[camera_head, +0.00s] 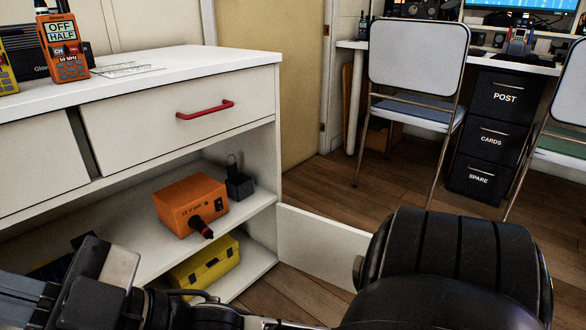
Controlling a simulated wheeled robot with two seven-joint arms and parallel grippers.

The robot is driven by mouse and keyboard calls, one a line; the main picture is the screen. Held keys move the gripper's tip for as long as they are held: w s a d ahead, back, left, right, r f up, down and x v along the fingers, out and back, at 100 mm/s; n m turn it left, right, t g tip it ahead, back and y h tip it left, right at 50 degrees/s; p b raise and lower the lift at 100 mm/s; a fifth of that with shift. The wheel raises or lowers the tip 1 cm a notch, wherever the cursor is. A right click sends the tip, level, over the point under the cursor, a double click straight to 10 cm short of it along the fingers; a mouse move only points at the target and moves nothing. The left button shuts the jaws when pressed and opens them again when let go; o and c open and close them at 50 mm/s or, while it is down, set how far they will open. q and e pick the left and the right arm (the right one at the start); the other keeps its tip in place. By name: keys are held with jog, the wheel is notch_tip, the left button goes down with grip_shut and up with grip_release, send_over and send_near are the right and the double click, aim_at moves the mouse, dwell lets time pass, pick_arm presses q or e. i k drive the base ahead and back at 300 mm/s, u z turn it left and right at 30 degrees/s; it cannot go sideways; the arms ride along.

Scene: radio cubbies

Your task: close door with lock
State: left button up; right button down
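A white door panel (322,240) stands open beside the right end of the white cabinet, low down near the floor. Its right part is hidden behind a large black rounded arm part of mine, and I cannot make out a lock on it. The cabinet's lower space is open, with a shelf (140,258) inside. My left gripper (215,315) is low at the bottom edge, in front of the cabinet and apart from the door. Its fingers cannot be made out clearly. My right gripper is not in view.
An orange power box (188,203) and a black adapter (239,184) sit on the shelf, with a yellow case (205,264) below. A red-handled drawer (180,118) is shut above. Chairs (418,60) and black drawers (492,135) stand behind. The wooden floor (330,185) beyond the door is clear.

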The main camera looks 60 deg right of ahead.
aim_at(326, 249)
jog(key=u, duration=1.8)
jog(key=k, duration=2.9)
jog(key=z, duration=3.75)
jog(key=i, duration=0.9)
jog(key=u, duration=3.25)
